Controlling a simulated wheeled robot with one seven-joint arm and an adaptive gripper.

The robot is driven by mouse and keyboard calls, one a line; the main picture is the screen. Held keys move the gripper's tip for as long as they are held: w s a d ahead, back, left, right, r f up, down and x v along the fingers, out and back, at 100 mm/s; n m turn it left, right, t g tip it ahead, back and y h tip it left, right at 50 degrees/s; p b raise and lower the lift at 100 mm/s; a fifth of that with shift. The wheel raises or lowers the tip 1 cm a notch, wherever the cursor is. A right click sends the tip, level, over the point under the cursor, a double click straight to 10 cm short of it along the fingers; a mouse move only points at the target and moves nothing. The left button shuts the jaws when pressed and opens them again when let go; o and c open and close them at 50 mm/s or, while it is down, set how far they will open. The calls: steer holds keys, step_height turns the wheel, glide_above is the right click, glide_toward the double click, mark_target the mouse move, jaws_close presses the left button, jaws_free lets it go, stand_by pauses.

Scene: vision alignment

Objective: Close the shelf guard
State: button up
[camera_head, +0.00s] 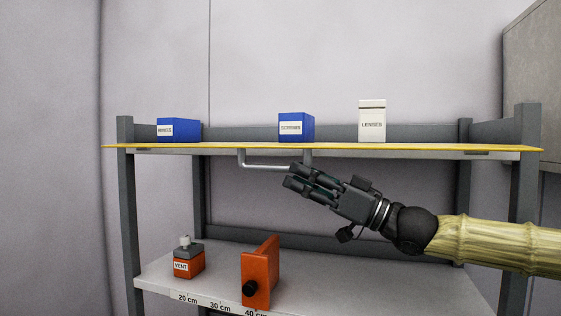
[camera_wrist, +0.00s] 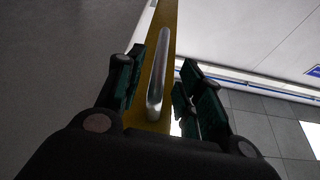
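The shelf guard (camera_head: 350,148) shows as a thin yellow strip, nearly edge-on, along the front of the upper shelf. It appears to lie about flat. Its grey bar handle (camera_head: 262,166) hangs below it. In the wrist view the yellow guard (camera_wrist: 168,35) runs up the middle, with the silver handle (camera_wrist: 157,85) on it. My gripper (camera_head: 289,175) is just under the guard at the right end of the handle. The wrist view shows its fingers (camera_wrist: 160,75) apart, one on each side of the handle, with gaps visible. Contact with the handle cannot be made out.
On the upper shelf stand two blue boxes (camera_head: 179,130) (camera_head: 296,128) and a white LENSES box (camera_head: 372,122). On the lower shelf (camera_head: 360,285) are an orange VENT box (camera_head: 188,264) and an upright orange block with a black knob (camera_head: 262,270). Grey posts (camera_head: 127,215) flank the shelf.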

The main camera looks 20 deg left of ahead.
mark_target(281, 168)
steer(key=shift+p+x, duration=0.9)
steer(key=shift+x, duration=1.7)
jaws_close()
